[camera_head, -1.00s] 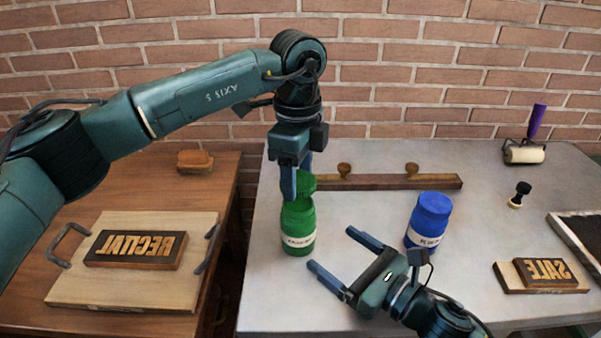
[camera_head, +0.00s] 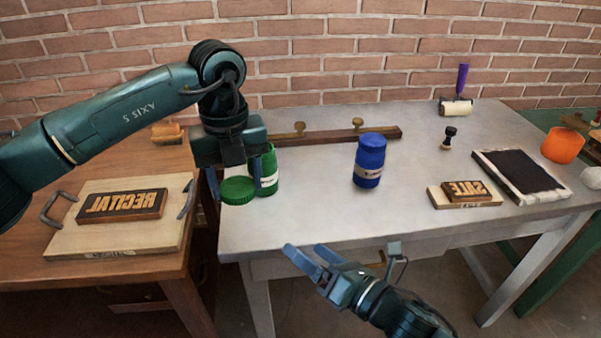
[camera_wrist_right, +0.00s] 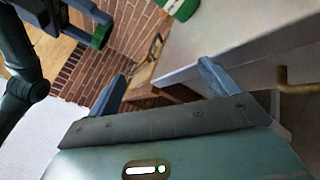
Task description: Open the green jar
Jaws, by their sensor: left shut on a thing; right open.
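The green jar (camera_head: 267,172) stands upright on the grey table, partly hidden behind my left gripper. Its green lid (camera_head: 238,191) is off it, to the left and nearer the camera. My left gripper (camera_head: 236,184) is shut on the lid, fingers pointing down. In the right wrist view the lid (camera_wrist_right: 101,36) hangs in the air beside the table, apart from the jar (camera_wrist_right: 178,8). The jar's mouth is hidden. My right gripper (camera_head: 307,252) is open and empty in front of the table's near edge; its fingers also show in the right wrist view (camera_wrist_right: 160,78).
A blue jar (camera_head: 369,160) stands right of the green jar. Behind them lies a wooden bar with knobs (camera_head: 340,137). A SALE block (camera_head: 466,191), a dark slab (camera_head: 520,176) and a roller (camera_head: 456,107) are further right. A wooden table (camera_head: 165,255) with a RECITAL block stands left.

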